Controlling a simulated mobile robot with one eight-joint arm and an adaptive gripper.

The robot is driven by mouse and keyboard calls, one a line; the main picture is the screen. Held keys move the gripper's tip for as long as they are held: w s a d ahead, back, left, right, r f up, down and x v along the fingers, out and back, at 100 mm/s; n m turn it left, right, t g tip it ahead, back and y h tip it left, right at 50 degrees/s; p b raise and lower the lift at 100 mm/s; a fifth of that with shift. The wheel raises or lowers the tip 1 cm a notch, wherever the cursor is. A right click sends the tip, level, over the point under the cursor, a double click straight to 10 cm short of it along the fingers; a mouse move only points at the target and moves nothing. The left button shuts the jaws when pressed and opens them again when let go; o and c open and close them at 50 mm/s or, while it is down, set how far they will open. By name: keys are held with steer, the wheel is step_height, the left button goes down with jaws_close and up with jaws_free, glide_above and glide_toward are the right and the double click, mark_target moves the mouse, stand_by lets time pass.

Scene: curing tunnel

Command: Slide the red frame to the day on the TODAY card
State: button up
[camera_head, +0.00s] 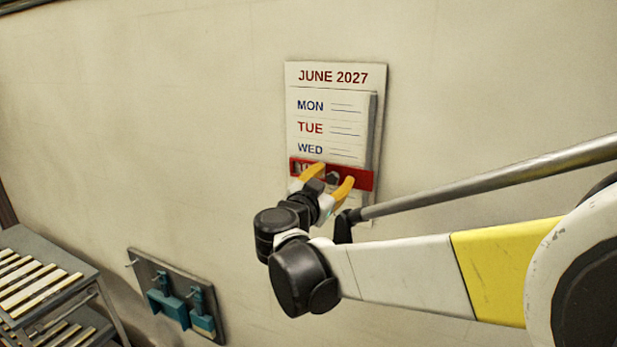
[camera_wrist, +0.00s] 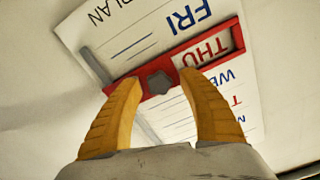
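The wall calendar (camera_head: 345,103) headed JUNE 2027 lists MON, TUE and WED above the red frame (camera_head: 362,179). In the wrist view the red frame (camera_wrist: 239,36) surrounds THU, with FRI on the row beside it. A dark knob (camera_wrist: 160,82) sits on the frame. My gripper (camera_head: 332,176) is at the frame, its yellow fingers open on either side of the knob; in the wrist view (camera_wrist: 160,82) they appear apart from it. The rows below the frame are mostly hidden by my gripper in the head view. I see no TODAY card.
A grey board (camera_head: 177,296) with teal holders is mounted on the wall at lower left. A metal rack (camera_head: 45,275) with pale slats stands at the far left. The wall around the calendar is bare.

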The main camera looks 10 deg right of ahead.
mark_target(339, 151)
jaws_close()
steer(key=shift+s, duration=0.1)
step_height(339, 151, up, 5)
steer(key=shift+r+p, duration=0.2)
steer(key=shift+p, duration=0.85)
steer(key=shift+o, duration=0.7)
jaws_free()
steer(key=shift+f, duration=0.1)
